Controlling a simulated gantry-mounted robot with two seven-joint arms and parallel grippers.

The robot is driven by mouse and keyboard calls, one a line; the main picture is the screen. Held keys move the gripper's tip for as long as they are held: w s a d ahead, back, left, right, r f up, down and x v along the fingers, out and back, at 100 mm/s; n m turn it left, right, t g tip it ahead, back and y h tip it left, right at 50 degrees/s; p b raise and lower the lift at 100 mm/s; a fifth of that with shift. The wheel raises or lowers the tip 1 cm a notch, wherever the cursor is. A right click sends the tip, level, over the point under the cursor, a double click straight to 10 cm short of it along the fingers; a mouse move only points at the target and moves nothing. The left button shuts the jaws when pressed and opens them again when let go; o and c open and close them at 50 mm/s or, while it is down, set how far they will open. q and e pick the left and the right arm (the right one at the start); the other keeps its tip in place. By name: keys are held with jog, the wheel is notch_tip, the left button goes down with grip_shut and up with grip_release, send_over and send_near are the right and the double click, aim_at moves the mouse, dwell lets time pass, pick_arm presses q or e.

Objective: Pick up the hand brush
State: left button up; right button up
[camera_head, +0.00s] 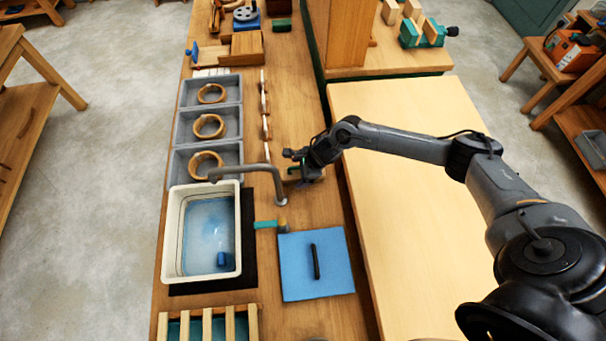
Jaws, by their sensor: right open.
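My right gripper (294,164) is over the wooden bench, just right of the curved grey tap (262,168). It is small in the view, and its jaws are open. A small tan wooden object (318,176) lies at or just under the gripper, mostly hidden by it. It may be the hand brush, but I cannot tell for sure, nor whether the fingers touch it. My left gripper is not in view.
A white basin (240,262) with blue water stands left of the tap. Grey trays (237,127) hold wooden rings. A blue mat (297,285) bears a dark stick (315,262). The pale tabletop (385,230) at right is clear beneath my arm.

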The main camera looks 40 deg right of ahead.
jog(key=c, duration=1.2)
jog(key=shift+c, duration=0.2)
jog(key=shift+r, duration=0.15)
notch_tip(320, 180, up, 10)
jog(key=shift+f+p, duration=0.1)
jog(key=shift+p, duration=0.2)
